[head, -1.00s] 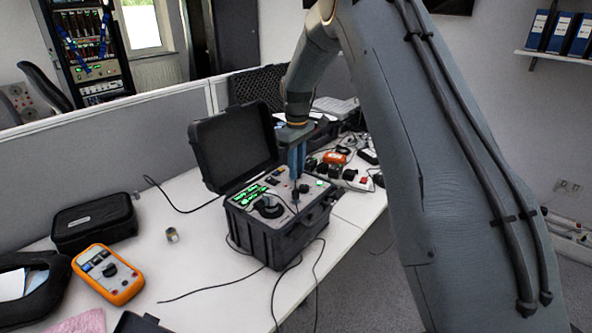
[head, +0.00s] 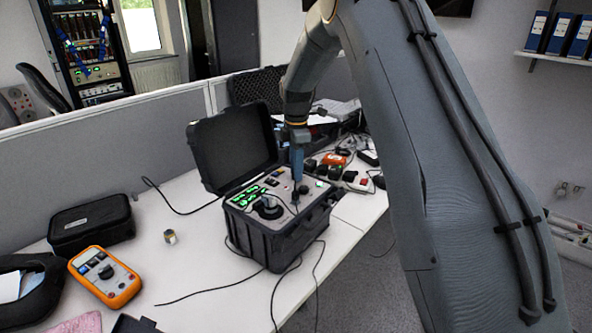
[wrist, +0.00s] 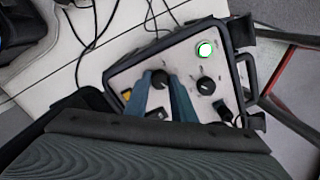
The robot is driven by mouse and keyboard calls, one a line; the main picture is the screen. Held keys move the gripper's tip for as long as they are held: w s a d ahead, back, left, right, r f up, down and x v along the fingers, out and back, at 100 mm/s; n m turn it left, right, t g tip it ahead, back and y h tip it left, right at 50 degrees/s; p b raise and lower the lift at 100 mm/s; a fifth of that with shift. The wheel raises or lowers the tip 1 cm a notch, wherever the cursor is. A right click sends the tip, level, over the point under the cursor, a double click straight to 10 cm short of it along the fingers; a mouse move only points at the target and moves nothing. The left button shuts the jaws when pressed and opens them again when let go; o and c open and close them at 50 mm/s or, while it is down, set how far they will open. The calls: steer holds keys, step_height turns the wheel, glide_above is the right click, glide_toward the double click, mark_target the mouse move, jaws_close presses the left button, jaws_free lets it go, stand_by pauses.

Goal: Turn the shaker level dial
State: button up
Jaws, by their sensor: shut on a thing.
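The shaker unit is a black hard case (head: 287,243) with its lid (head: 236,148) open and a light control panel inside. It stands on the white desk. In the wrist view, the two blue fingers of my gripper (wrist: 163,88) are closed around a black round knob (wrist: 159,78) on the panel, which I take to be the level dial. In the head view, my gripper (head: 296,182) points down onto the panel and hides much of that knob. A second black knob (wrist: 205,86) with a white mark sits beside it, free of the fingers.
Green displays (head: 248,194) are at the panel's left. Cables hang over the case front. An orange meter (head: 105,277), a black pouch (head: 91,224) and a small cylinder (head: 170,236) are to the left.

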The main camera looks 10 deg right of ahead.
steer(key=shift+s+a+n, duration=0.1)
steer(key=shift+a+n, duration=0.05)
steer(key=shift+n, duration=1.45)
steer(key=o, duration=1.1)
steer(key=shift+s+a, duration=0.1)
steer(key=shift+c, duration=0.2)
steer(key=shift+d, duration=0.2)
steer(key=shift+r, duration=0.2)
step_height(320, 180, up, 7)
steer(key=shift+r+b, duration=0.2)
steer(key=shift+b, duration=0.85)
